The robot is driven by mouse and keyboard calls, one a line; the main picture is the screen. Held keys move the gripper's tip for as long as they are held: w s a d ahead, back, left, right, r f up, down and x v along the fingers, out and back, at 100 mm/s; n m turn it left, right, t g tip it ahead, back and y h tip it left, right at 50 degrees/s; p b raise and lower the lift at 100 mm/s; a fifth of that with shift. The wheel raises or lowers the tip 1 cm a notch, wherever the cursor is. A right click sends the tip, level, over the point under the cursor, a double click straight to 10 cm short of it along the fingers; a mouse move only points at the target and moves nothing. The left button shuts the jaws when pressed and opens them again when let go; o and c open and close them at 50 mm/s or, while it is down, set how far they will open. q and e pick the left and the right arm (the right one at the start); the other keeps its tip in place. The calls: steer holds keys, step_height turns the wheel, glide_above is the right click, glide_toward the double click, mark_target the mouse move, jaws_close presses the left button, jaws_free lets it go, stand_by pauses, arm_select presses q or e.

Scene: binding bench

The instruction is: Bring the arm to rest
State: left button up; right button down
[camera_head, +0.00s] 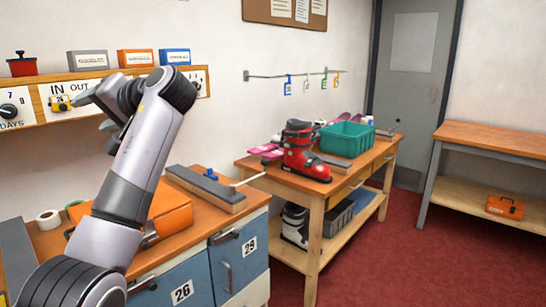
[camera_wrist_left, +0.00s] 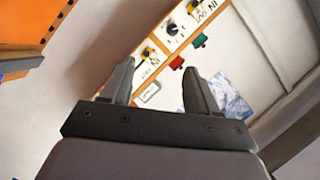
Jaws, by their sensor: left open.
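My left arm rises from the bottom left of the head view and bends at the wrist. My left gripper (camera_head: 92,111) points left in front of the wall panel. In the left wrist view its two fingers (camera_wrist_left: 159,68) stand apart with nothing between them. The wall panel (camera_head: 104,79) carries dials, IN and OUT labels and a yellow switch (camera_head: 61,103) close to the gripper; I cannot tell whether they touch. The panel also shows in the left wrist view (camera_wrist_left: 158,55). My right gripper is in neither view.
Below my arm is a bench with an orange case (camera_head: 172,211), a grey bar (camera_head: 205,188) and white rolls (camera_head: 47,219). A red ski boot (camera_head: 305,155) and green crate (camera_head: 345,139) stand on the middle table (camera_head: 318,187). Red floor (camera_head: 425,250) is clear at right.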

arm_select(q)
steer(key=w+d+f+m+t+h, duration=0.1)
steer(key=d+f+m+t+h, duration=0.15)
steer(key=f, duration=1.45)
steer(key=d+f+m+t+h, duration=0.1)
steer(key=f+m+t+h, duration=0.2)
steer(key=f, duration=1.4)
steer(key=s+d+f+m+h, duration=0.1)
steer(key=s+d+f+h, duration=0.2)
steer(key=f, duration=0.4)
steer(key=s+f+h, duration=0.2)
steer(key=s+f, duration=0.4)
steer(key=s+d+f+h, duration=0.2)
steer(key=s, duration=0.6)
steer(key=s+d+f+n+h, duration=0.1)
steer(key=s+d+f+h, duration=0.1)
steer(key=s, duration=0.6)
steer(key=s+d+f+n+h, duration=0.1)
steer(key=s+f, duration=0.3)
steer(key=s, duration=0.4)
steer(key=shift+d+f+g+h, duration=0.25)
steer(key=shift+d+g+h, duration=0.15)
steer(key=shift+d, duration=0.3)
steer(key=shift+c, duration=1.2)
steer(key=shift+s, duration=0.1)
steer(key=shift+c, duration=0.4)
